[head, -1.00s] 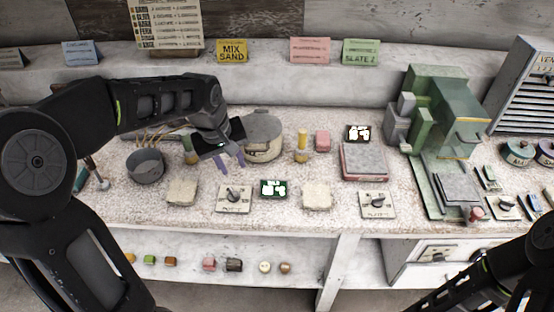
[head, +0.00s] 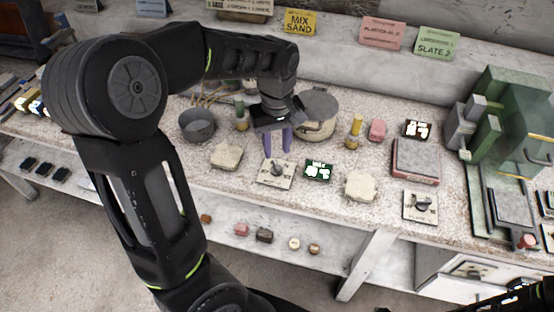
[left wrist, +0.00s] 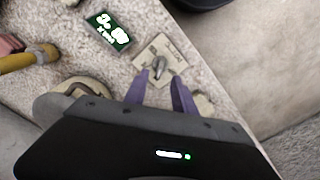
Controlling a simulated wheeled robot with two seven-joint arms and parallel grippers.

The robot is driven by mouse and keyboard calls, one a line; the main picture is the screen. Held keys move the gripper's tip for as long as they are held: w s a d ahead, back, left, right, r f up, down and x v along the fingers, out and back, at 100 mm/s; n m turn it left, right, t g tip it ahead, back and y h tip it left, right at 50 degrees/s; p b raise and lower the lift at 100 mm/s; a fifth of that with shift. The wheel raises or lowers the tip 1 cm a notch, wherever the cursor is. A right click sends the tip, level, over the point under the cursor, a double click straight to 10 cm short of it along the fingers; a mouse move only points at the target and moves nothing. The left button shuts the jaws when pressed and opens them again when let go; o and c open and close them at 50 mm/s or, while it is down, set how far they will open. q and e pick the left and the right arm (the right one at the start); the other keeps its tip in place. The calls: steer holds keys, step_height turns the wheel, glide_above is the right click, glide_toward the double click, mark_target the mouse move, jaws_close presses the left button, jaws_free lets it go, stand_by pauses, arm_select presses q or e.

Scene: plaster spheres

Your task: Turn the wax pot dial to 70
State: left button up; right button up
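The wax pot (head: 316,126) is a cream pot with a grey lid, standing behind my left gripper. A pale square dial plate (head: 270,181) with a dark grey knob (head: 277,170) lies in front of it; I take this to be the wax pot dial. Its markings are too small to read. The plate (left wrist: 170,50) and knob (left wrist: 159,66) also show in the left wrist view. My left gripper (head: 278,148) is open and empty, its purple fingers pointing down just above and behind the knob. The gap between fingertips (left wrist: 158,78) is clear. My right gripper is out of view.
A green display (head: 318,170) sits right of the dial, its digits unreadable. Pale rough slabs (head: 227,156) (head: 360,186) lie either side. A second dial plate (head: 420,206) is further right. A grey bowl (head: 197,125) and yellow-handled tool (head: 355,130) stand near the pot.

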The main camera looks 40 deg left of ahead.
mark_target(277, 165)
arm_select(q)
step_height(277, 165, down, 6)
steer(key=shift+r, duration=0.1)
steer(key=shift+c, duration=0.3)
jaws_close()
stand_by(0.4)
